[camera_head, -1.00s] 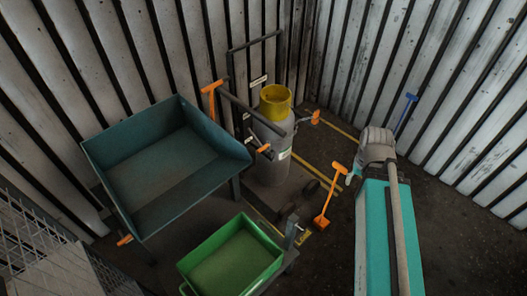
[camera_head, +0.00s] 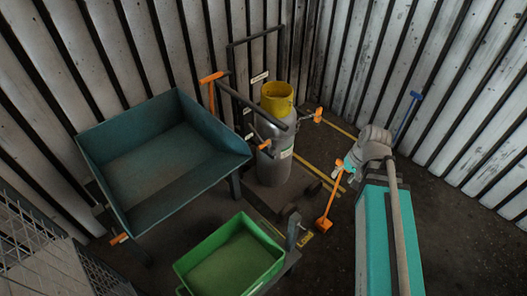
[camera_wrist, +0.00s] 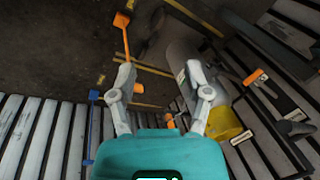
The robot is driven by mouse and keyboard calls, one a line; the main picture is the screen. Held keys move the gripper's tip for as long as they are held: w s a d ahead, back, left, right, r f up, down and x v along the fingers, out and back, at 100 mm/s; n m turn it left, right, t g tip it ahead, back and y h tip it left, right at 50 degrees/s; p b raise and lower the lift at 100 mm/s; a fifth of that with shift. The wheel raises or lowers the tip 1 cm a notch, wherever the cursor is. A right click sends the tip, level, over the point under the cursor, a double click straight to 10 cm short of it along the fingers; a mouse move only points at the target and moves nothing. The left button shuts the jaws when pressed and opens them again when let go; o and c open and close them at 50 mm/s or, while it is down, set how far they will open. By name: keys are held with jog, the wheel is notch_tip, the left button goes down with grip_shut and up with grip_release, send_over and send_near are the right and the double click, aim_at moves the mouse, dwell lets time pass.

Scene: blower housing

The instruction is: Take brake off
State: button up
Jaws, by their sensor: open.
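I cannot tell for sure which part is the brake. An orange lever (camera_head: 325,207) with a T-shaped top and a flat foot stands by the cart at floor level. In the wrist view the same lever (camera_wrist: 126,40) runs up from beside my left finger. My gripper (camera_head: 350,170) is open and empty, close to the lever's top in the head view. In the wrist view the two fingers of my gripper (camera_wrist: 158,70) are spread apart. Whether a finger touches the lever is not clear.
A grey cylinder (camera_head: 272,160) with a yellow collar (camera_head: 277,97) and orange handles stands left of my gripper. A teal hopper (camera_head: 165,155) and green tray (camera_head: 230,258) are further left. A blue lever (camera_head: 408,112) stands by the right wall. The right floor is clear.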

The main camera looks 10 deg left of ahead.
jog(key=w+a+f+y+b, duration=0.55)
jog(key=a+f+b, duration=0.3)
jog(key=b, duration=0.25)
jog(key=m+t+y+b, duration=0.25)
jog(key=y+b, duration=0.75)
jog(key=b, duration=1.1)
send_near(263, 144)
jog(key=s+d+f, duration=0.1)
jog(key=d, duration=0.3)
jog(key=shift+a+f+t, duration=0.1)
jog(key=shift+t, duration=0.25)
jog(key=shift+a, duration=0.1)
jog(key=p+x, duration=0.1)
jog(key=x, duration=1.2)
jog(key=shift+w+a, duration=0.1)
jog(key=shift+a, duration=0.2)
grip_shut()
